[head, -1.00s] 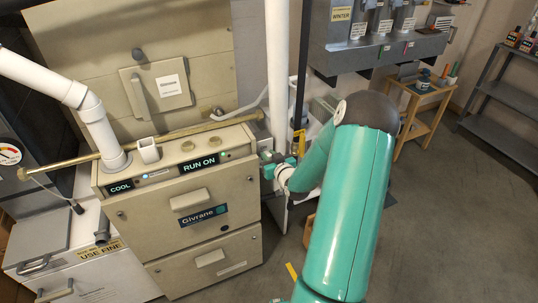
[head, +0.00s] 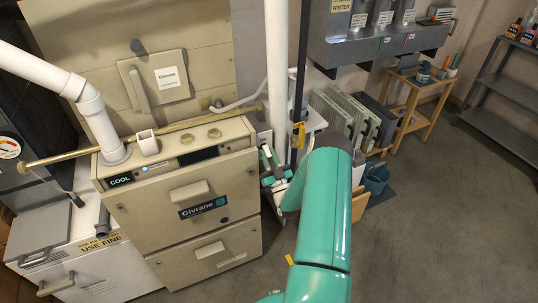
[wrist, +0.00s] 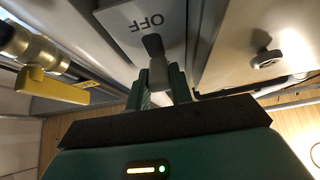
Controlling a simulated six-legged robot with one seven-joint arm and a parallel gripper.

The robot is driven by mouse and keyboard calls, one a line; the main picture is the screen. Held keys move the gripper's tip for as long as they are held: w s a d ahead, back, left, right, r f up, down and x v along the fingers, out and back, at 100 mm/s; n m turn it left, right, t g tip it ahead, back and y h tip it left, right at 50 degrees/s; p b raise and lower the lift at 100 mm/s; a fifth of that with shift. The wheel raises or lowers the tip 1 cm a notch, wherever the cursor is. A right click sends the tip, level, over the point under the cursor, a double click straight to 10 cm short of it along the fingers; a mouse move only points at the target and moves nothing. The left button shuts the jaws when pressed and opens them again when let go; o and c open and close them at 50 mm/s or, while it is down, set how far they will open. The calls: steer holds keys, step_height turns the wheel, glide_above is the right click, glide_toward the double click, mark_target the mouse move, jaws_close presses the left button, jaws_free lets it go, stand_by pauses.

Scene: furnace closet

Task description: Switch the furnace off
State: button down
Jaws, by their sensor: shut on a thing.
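The furnace (head: 228,178) is a beige cabinet labelled "Givrane" in the left half of the head view. Its "COOL" sign (head: 120,180) is lit and the sign panel (head: 198,156) to its right is dark. In the wrist view a grey switch box marked "OFF" (wrist: 135,18) is close, with a dark grey lever (wrist: 153,45) by the lettering. My gripper (wrist: 158,85) is shut on the lever, its green fingers on either side. In the head view my gripper (head: 268,163) is at the furnace's right side; the switch is hidden there.
A yellow valve handle (wrist: 50,88) on a brass fitting is left of my gripper in the wrist view. A white vertical pipe (head: 279,70) stands behind my arm. Panels (head: 345,112) and a wooden stand (head: 418,105) are at right. Floor at the front right is clear.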

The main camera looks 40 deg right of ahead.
steer(key=shift+w+t, duration=0.1)
steer(key=shift+t, duration=0.3)
steer(key=c, duration=1.5)
jaws_free()
steer(key=shift+f, duration=0.15)
steer(key=v, duration=1.3)
steer(key=shift+s+a+f, duration=0.15)
steer(key=shift+s, duration=0.15)
